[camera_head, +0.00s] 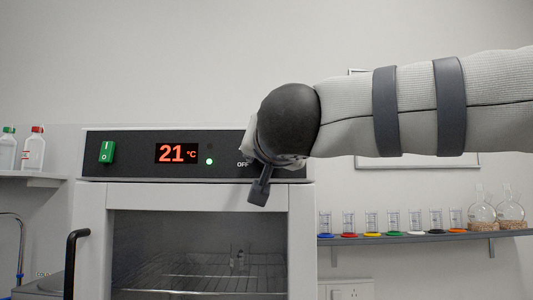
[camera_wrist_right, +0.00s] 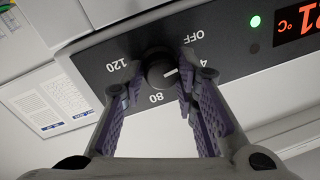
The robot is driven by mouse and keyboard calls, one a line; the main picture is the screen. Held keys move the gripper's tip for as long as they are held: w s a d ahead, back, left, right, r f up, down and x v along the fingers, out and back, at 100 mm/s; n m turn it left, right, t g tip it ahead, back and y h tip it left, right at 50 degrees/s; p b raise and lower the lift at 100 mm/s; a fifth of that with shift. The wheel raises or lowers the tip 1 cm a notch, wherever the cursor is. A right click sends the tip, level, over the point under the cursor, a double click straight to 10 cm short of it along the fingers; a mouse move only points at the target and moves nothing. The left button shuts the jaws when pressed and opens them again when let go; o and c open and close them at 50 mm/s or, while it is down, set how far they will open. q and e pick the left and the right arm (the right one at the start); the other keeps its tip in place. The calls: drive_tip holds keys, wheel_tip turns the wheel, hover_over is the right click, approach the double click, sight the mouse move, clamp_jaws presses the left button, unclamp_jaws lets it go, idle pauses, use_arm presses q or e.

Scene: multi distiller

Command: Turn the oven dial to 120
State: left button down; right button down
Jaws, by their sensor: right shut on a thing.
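The oven (camera_head: 195,195) stands at the centre of the head view, its panel showing a red 21 °C. The black dial (camera_wrist_right: 160,70) shows in the right wrist view, with marks OFF, 4 (cut off by a finger), 80 and 120 around it. Its white pointer line is toward the mark beginning with 4. My right gripper (camera_wrist_right: 160,95) has its fingers on either side of the dial and is shut on it. In the head view my right gripper (camera_head: 262,172) and arm hide the dial. My left gripper is not in view.
A green rocker switch (camera_head: 107,152) and a lit green lamp (camera_head: 209,161) are on the panel. The oven door handle (camera_head: 72,262) is at left. Bottles (camera_head: 33,148) stand on a left shelf. A right shelf (camera_head: 420,238) holds several beakers and flasks.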

drive_tip(key=n+h, duration=0.1)
drive_tip(key=n, duration=0.8)
drive_tip(key=n+h, duration=0.1)
drive_tip(key=n, duration=0.8)
drive_tip(key=n+g+h, duration=0.1)
drive_tip(key=n, duration=0.9)
drive_tip(key=shift+a+r, duration=0.2)
drive_tip(key=shift+r, duration=0.05)
idle(1.0)
idle(0.6)
drive_tip(key=c, duration=1.3)
unclamp_jaws()
drive_tip(key=shift+f, duration=0.1)
